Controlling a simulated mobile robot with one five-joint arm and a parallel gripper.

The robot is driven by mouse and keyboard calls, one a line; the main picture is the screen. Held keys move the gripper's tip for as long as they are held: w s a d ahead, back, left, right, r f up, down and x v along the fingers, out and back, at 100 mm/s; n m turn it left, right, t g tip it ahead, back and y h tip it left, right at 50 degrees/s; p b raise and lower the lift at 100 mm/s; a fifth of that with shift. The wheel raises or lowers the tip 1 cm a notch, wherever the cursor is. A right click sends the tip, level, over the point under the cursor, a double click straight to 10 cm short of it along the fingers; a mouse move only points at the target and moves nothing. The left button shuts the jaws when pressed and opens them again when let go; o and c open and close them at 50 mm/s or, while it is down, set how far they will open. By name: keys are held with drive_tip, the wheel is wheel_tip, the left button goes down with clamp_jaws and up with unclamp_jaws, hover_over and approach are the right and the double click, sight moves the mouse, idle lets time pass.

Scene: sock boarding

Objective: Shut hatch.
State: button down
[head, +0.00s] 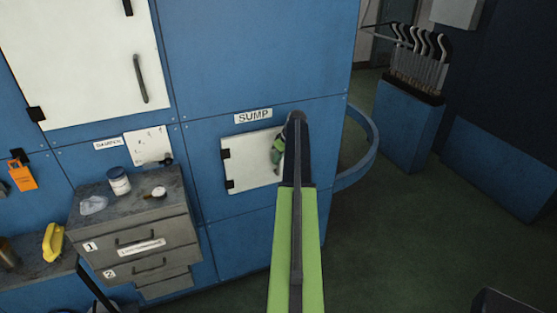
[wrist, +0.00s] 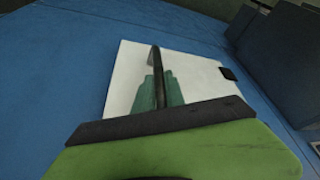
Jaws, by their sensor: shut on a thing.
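The hatch (head: 250,162) is a small white door below the SUMP label (head: 253,116) on the blue cabinet front, with two black hinges on its left side. It looks flat or nearly flat against the front; a small gap cannot be ruled out. My gripper (head: 278,153) is at its right edge, with my arm covering part of that edge. In the wrist view the hatch (wrist: 200,80) shows behind the green fingers of my gripper (wrist: 159,92), which are shut on its dark upright handle (wrist: 156,66).
A larger white door (head: 80,60) with a grey handle is at upper left. A grey drawer unit (head: 140,235) with a jar (head: 119,180) on top stands left of the hatch. A curved blue rail (head: 362,155) is at right. Open floor (head: 420,230) lies beyond it.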

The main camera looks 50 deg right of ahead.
drive_tip(key=c, duration=1.4)
unclamp_jaws()
drive_tip(key=shift+w+d, duration=0.15)
drive_tip(key=shift+d, duration=0.05)
drive_tip(key=p+v, duration=1.6)
drive_tip(key=v, duration=0.1)
drive_tip(key=shift+s+r, duration=0.2)
drive_tip(key=shift+s, duration=0.05)
drive_tip(key=shift+a, duration=0.1)
